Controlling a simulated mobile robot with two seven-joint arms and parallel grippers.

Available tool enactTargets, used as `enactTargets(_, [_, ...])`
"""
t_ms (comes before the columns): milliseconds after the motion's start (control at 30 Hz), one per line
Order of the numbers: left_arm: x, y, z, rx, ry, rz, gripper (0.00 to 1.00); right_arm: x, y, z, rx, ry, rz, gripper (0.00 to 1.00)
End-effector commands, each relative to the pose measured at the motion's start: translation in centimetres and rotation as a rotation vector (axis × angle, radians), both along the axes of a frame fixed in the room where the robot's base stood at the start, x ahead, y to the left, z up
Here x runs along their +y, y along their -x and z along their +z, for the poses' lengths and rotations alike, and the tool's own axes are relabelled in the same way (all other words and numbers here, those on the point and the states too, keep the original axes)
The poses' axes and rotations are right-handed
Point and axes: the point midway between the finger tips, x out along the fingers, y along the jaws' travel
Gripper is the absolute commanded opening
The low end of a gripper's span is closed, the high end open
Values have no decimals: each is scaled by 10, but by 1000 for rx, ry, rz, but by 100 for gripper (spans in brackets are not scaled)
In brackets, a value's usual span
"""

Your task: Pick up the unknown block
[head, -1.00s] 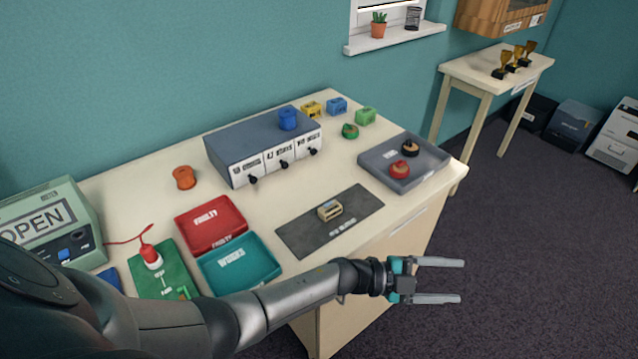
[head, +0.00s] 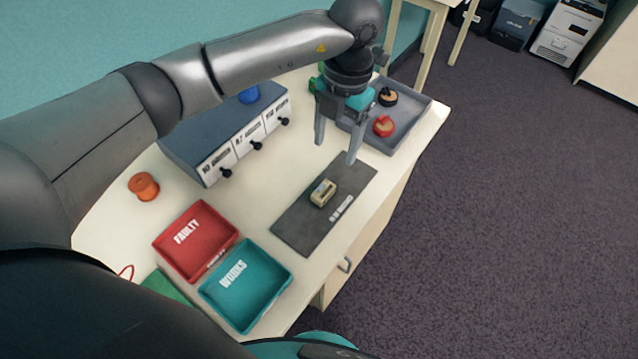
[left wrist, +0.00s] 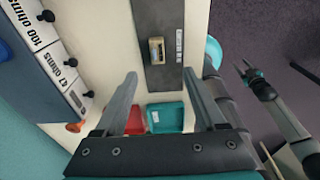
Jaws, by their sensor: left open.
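The unknown block (head: 323,193) is a small beige block with a pale top. It lies on the dark grey mat (head: 290,222) near the table's front edge. My left gripper (head: 335,150) is open and empty, above the table behind and slightly right of the block, fingers pointing down. In the left wrist view the block (left wrist: 157,51) lies on the mat, beyond the gap between the open fingers (left wrist: 160,76) and apart from them. My right gripper (left wrist: 248,70) shows small at the right of that view, away from the block, its fingers apart.
A red FAULTY tray (head: 190,258) and a teal WORKS tray (head: 245,305) stand left of the mat. A grey box with knobs (head: 205,145) stands behind. A grey tray (head: 410,125) holds a red and a black round piece. An orange spool (head: 143,186) stands left.

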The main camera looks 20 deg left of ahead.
Motion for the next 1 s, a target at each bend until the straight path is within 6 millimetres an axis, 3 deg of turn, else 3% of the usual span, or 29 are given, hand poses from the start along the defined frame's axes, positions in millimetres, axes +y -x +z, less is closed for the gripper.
enactTargets(100, [2, 5, -29, 8, 0, 1, 72, -4, 2, 1, 3, 5, 1, 50])
enactTargets(300, [3, 9, -65, 6, 3, 1, 72, -5, 3, 1, 5, 7, 0, 50])
enactTargets(567, [5, 11, -84, 6, 3, 1, 72, -5, 3, 1, 6, 7, -1, 50])
enactTargets(833, [14, 17, -121, 7, 5, 2, 72, -5, 3, 3, 6, 7, -2, 50])
enactTargets(1000, [15, 18, -130, 4, 4, 0, 72, -3, 3, 3, 5, 4, -2, 50])
